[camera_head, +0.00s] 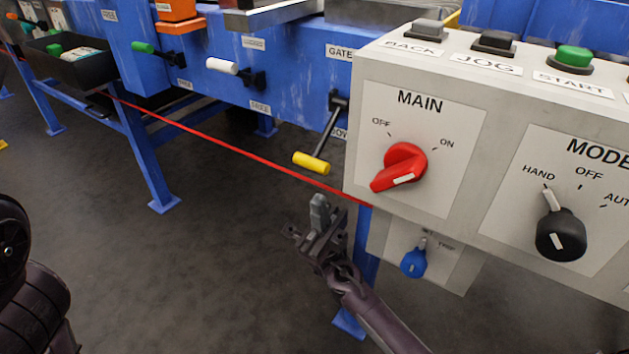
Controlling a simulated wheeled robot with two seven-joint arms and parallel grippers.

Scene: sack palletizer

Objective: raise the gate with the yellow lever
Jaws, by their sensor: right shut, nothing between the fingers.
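The yellow lever (312,163) hangs from a dark pivot on the blue machine frame, below the GATE label (340,52). Its dark rod slants down and to the left, and its yellow grip is at the lower end. My right gripper (318,212) is below the yellow grip in the picture, apart from it, shut and empty. The gate itself cannot be made out. At the left edge, dark parts of my left arm show, but my left gripper is out of view.
A grey control box with a red MAIN switch (400,167) and black MODE switch (560,234) stands close on the right. A blue knob (413,262) sits below it. A red cord (230,150) runs along the frame. White (222,66) and green (143,48) levers are farther left.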

